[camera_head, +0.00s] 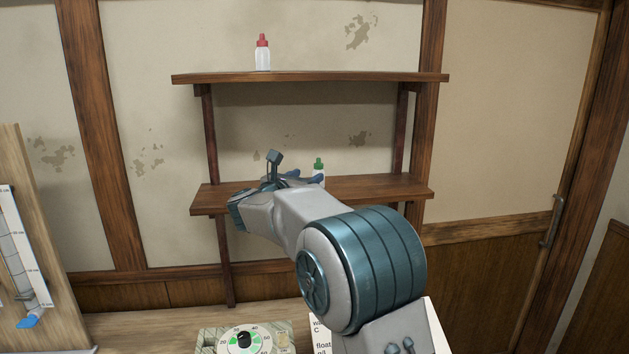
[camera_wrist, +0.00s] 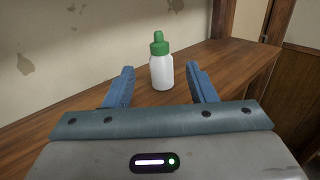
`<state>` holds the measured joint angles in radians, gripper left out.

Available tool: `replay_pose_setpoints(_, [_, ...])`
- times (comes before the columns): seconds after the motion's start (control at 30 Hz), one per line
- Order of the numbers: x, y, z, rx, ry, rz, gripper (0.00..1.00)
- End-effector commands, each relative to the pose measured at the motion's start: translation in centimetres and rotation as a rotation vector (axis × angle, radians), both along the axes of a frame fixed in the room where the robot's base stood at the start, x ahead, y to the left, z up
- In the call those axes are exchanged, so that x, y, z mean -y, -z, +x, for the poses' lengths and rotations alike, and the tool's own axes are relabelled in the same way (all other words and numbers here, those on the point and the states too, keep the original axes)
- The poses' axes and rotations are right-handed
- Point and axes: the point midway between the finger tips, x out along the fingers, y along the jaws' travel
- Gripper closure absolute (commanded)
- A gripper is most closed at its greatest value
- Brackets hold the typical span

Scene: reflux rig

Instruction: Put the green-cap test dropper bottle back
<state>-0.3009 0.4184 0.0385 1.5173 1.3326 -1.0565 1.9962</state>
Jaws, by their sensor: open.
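The green-cap dropper bottle (camera_wrist: 161,72) is white with a green cap and stands upright on the wooden lower shelf (camera_wrist: 225,62). In the head view the bottle (camera_head: 318,167) shows at the lower shelf (camera_head: 385,189), partly hidden behind my gripper (camera_head: 298,172). In the wrist view my gripper (camera_wrist: 160,88) is open, with one blue finger to the left and one to the right of the bottle. The bottle stands between or just beyond the fingertips, and I see gaps on both sides.
A red-cap dropper bottle (camera_head: 262,53) stands on the upper shelf (camera_head: 330,77), above my arm. A dial device (camera_head: 243,340) and a printed white card (camera_head: 320,330) are on the bench below. A board with a scale (camera_head: 18,240) stands at left. The lower shelf's right part is clear.

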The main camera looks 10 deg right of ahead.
Motion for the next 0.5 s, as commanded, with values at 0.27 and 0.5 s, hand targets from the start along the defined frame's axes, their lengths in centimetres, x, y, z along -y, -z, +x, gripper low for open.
replay_pose_setpoints(0.27, [-2.8, 0.2, -3.5, 0.001, 0.000, 0.001, 0.49])
replay_pose_setpoints(0.5, [-3.3, 0.0, -4.1, 0.000, 0.001, 0.000, 0.49])
